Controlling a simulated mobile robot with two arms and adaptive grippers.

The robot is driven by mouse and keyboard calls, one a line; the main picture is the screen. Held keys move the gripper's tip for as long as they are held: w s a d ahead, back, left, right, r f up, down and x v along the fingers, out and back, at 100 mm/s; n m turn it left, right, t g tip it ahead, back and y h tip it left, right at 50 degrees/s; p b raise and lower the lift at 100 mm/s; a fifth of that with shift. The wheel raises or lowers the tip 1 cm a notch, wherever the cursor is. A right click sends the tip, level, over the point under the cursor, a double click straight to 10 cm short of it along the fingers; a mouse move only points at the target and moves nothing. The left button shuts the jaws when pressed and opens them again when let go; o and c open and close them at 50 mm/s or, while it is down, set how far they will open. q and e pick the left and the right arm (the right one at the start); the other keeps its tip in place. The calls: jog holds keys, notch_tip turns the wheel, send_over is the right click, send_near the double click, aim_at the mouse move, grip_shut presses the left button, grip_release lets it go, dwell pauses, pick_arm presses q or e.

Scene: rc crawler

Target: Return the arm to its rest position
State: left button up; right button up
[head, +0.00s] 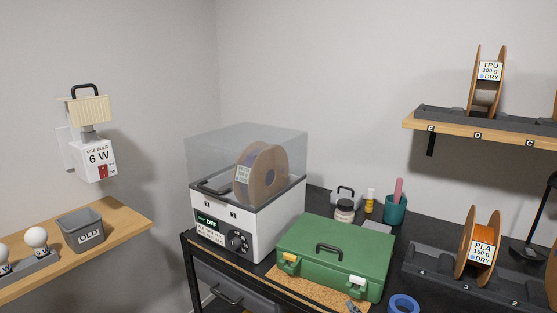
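Neither of my grippers shows in the head view, and no part of either arm is clearly visible. A filament dryer (222,226) with a clear lid stands on the dark workbench. A brown-sided spool (268,172) is inside it under the lid, and its display reads OFF. A closed green case (335,258) with a black handle lies to the right of the dryer, on a cork mat (292,287).
A wooden shelf (125,223) at left holds bulbs and a grey bin (80,231). A lamp fixture (97,160) is on the wall. At right, a PLA spool (478,249) stands in a rack below a wall shelf (480,136) with a TPU spool (488,82).

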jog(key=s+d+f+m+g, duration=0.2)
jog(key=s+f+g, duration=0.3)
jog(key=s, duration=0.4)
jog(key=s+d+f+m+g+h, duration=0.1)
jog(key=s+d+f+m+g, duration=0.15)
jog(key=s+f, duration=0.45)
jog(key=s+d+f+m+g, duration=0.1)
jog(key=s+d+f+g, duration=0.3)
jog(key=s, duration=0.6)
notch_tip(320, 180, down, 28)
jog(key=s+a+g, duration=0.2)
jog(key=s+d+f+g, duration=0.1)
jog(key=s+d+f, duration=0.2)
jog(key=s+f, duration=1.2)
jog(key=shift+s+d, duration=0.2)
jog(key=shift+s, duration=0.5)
